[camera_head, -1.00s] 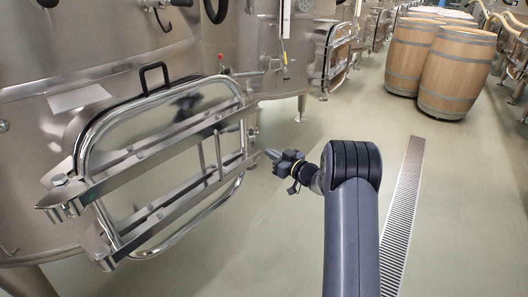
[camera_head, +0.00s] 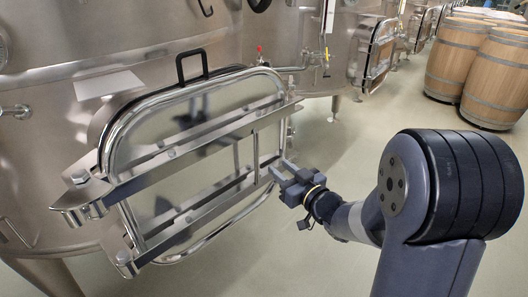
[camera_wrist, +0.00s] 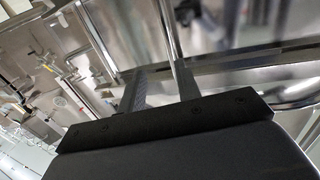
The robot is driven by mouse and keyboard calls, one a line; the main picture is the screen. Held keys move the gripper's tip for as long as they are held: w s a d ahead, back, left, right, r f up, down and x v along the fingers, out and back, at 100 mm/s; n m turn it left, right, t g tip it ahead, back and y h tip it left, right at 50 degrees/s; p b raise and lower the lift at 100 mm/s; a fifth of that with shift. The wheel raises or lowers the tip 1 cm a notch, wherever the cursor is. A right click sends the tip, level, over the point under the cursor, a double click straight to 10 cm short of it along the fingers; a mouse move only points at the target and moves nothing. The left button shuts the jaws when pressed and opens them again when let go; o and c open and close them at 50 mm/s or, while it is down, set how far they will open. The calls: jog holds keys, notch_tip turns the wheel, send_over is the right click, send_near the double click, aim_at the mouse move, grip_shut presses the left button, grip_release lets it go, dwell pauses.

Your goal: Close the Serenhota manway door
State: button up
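The manway door (camera_head: 205,120) is a rounded rectangular steel door on the near vat, in the head view's left half. It stands ajar, angled outward. Two steel crossbars run over it, joined by a thin upright bar (camera_head: 255,158) near its right end. My gripper (camera_head: 281,170) is at the right end of the lower crossbar, just right of the upright bar. Its two fingers are apart. In the wrist view, the fingers (camera_wrist: 160,88) point at the bars, and a bright thin bar (camera_wrist: 178,62) shows close to the right finger. Whether they touch is unclear.
The near vat (camera_head: 90,35) fills the left. Another vat with its own door (camera_head: 372,55) stands behind. Wooden barrels (camera_head: 495,80) stand at the back right. The floor (camera_head: 345,150) between the vats and barrels is clear.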

aim_at(258, 156)
jog(key=x, duration=0.6)
jog(key=a+x, duration=0.1)
jog(key=x, duration=0.3)
jog(key=shift+s+a, duration=0.15)
jog(key=shift+s, duration=0.25)
grip_shut()
jog(key=shift+f, duration=0.1)
